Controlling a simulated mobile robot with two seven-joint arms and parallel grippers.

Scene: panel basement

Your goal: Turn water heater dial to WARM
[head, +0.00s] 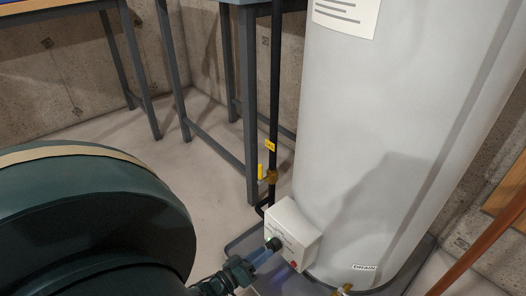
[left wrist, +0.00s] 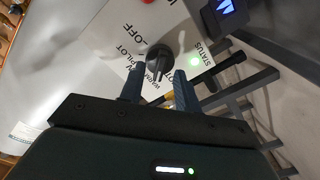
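The water heater dial (left wrist: 158,58) is a dark round knob on the white control box (head: 292,232) low on the heater's front. In the left wrist view, the words OFF and PILOT and smaller, partly hidden lettering surround it. I cannot tell for certain which mark the dial points at. My left gripper (head: 264,252) is right in front of the box. In the left wrist view its two fingers (left wrist: 158,90) are apart, with the dial ahead of and between their tips. I cannot tell whether they touch it. My right gripper is not in view.
The tall white heater tank (head: 385,130) stands on a dark base pan (head: 246,243). A black pipe with a yellow-handled valve (head: 268,175) runs beside the box. A grey-legged table (head: 246,100) stands behind. A green light (left wrist: 193,62) glows by STATUS. A brown pipe (head: 485,245) is at right.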

